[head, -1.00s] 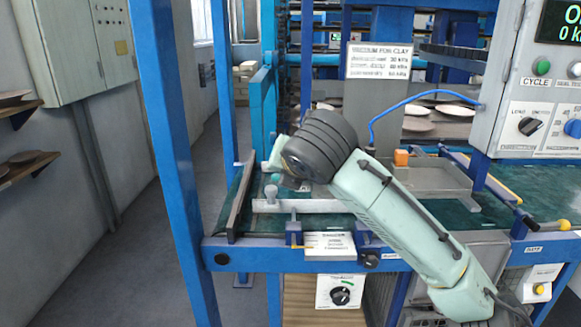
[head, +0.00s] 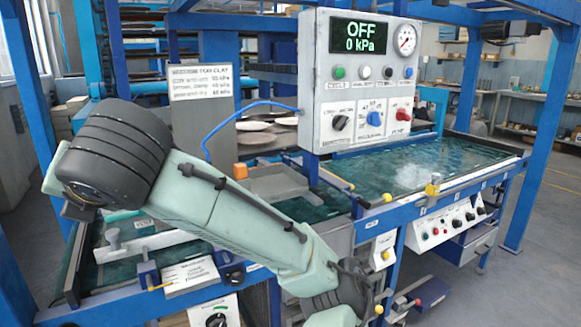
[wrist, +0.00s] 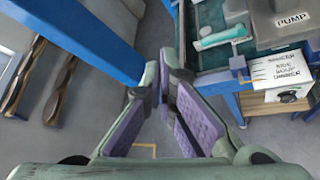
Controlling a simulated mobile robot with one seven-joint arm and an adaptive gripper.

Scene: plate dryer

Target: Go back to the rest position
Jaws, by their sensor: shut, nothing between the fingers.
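My gripper (wrist: 170,78) shows in the wrist view with its two purple-padded fingers brought together at the tips and nothing between them. Below the fingers is bare grey floor. In the head view my pale green arm reaches across the left front of the dryer, and its thick dark wrist joint hides most of the gripper. The wrist view places the fingers beside a blue post (wrist: 88,38), with the dryer's green bed (wrist: 213,55) to the right.
The control box (head: 335,100) reads OFF and 0 kPa. Blue frame posts stand at left and right (head: 548,135). Open floor shows at right.

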